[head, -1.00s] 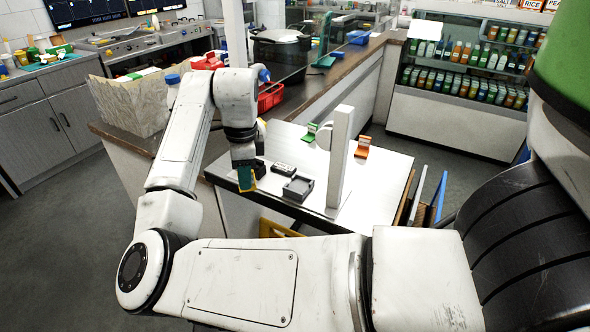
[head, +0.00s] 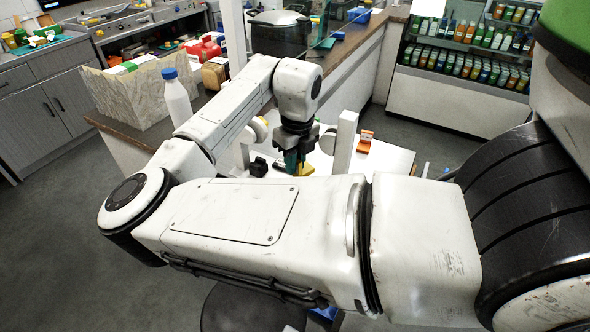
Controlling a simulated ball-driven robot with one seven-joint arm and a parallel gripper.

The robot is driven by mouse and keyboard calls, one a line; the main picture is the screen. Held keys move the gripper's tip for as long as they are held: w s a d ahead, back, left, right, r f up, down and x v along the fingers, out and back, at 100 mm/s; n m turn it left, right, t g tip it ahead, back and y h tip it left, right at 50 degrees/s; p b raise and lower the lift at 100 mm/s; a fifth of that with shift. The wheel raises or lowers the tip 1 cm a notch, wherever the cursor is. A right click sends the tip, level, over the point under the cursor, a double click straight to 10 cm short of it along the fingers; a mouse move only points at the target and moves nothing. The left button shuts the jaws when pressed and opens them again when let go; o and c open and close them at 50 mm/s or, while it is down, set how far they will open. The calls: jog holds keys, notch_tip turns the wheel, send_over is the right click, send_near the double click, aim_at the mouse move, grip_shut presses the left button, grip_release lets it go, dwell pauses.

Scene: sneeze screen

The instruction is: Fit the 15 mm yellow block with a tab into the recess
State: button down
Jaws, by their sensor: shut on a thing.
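My gripper (head: 295,163), with dark jaws and teal fingers, points down over the white table (head: 395,165). It is shut on the yellow block (head: 305,170), which shows as a small yellow patch at the fingertips, just above my forearm. The block's tab cannot be made out. The recess is not visible; my arm and gripper cover that part of the table. I cannot tell whether the block touches anything below it.
A white post (head: 345,142) stands close right of my gripper. An orange piece (head: 365,141) lies beyond it. A small black object (head: 259,167) sits left of the gripper. A white bottle with a blue cap (head: 177,100) stands on the counter at left.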

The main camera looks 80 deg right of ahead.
jog(key=shift+f+p, duration=0.35)
jog(key=shift+f, duration=1.4)
jog(key=shift+f, duration=0.1)
jog(key=shift+f, duration=0.1)
jog(key=c, duration=1.1)
grip_release()
jog(key=r+b, duration=0.1)
jog(key=r, duration=0.7)
jog(key=r+b, duration=0.1)
jog(key=r, duration=0.3)
jog(key=shift+s+a+r+b, duration=0.25)
jog(key=shift+s+b, duration=0.05)
jog(key=shift+s, duration=0.05)
